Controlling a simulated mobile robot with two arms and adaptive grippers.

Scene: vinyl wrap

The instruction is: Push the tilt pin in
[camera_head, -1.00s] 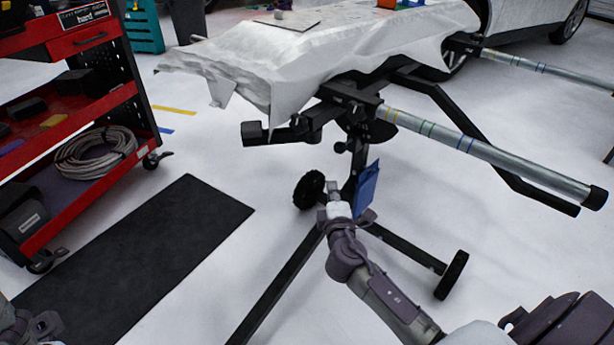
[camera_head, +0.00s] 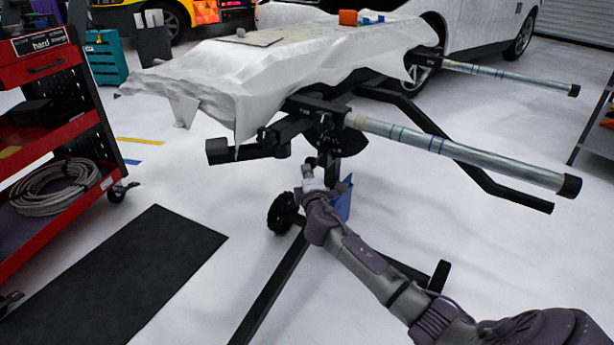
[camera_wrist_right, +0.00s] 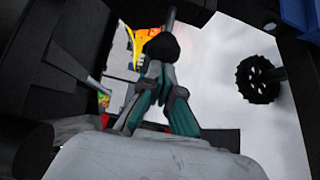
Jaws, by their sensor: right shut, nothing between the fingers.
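The tilt pin appears to be the small black knob (camera_head: 310,162) on the stand's black post below the tilting frame. In the right wrist view a round black knob (camera_wrist_right: 163,46) stands just beyond my fingertips, with a rod behind it. My right gripper (camera_head: 311,178) is shut and empty, reaching up from the lower right just below the knob. Its fingers (camera_wrist_right: 158,75) meet close in front of the knob; I cannot tell whether they touch it. My left gripper is out of view.
The black stand (camera_head: 268,288) carries a white covered panel (camera_head: 300,60) and silver tubes (camera_head: 450,148) extending right. A blue piece (camera_head: 343,203) hangs beside my gripper. A red cart (camera_head: 50,150) stands left.

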